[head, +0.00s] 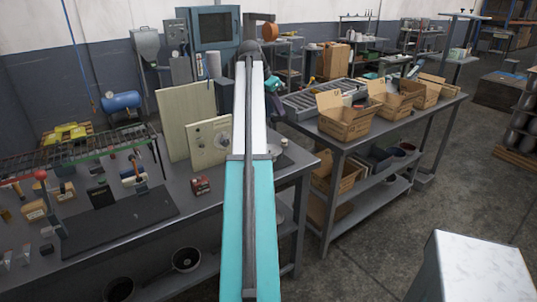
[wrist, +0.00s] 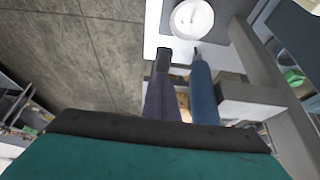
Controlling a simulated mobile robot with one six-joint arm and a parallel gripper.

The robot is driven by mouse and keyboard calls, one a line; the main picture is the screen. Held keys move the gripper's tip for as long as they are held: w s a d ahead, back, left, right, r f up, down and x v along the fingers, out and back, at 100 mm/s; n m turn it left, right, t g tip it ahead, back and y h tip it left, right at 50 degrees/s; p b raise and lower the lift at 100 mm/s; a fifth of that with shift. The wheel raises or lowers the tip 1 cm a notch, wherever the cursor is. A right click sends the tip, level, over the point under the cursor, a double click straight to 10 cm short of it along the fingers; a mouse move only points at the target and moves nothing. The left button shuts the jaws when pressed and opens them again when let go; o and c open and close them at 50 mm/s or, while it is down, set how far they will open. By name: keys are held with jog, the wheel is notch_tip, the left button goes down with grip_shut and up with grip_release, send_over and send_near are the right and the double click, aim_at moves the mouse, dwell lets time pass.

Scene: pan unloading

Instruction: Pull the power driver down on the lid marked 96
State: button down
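In the wrist view, the two fingers of my gripper (wrist: 180,56) point up the picture, one purple-grey and one blue, with dark tips. A gap shows between them and nothing is clearly held. A round white piece (wrist: 192,18) with a paler rim sits on a grey block beyond the fingertips, apart from them. I cannot read any number on it, so I cannot tell whether it is the lid marked 96. I cannot make out the power driver in either view.
Pale panels (head: 186,118) stand behind. Cardboard boxes (head: 345,122) fill a second bench at right. A pale metal block (head: 475,268) stands front right; floor between is clear.

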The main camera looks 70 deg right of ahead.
notch_tip(320, 180, down, 11)
jog(key=b, duration=0.3)
dwell(2.7)
jog(key=shift+f+p, duration=0.35)
jog(key=shift+f, duration=0.2)
dwell(3.4)
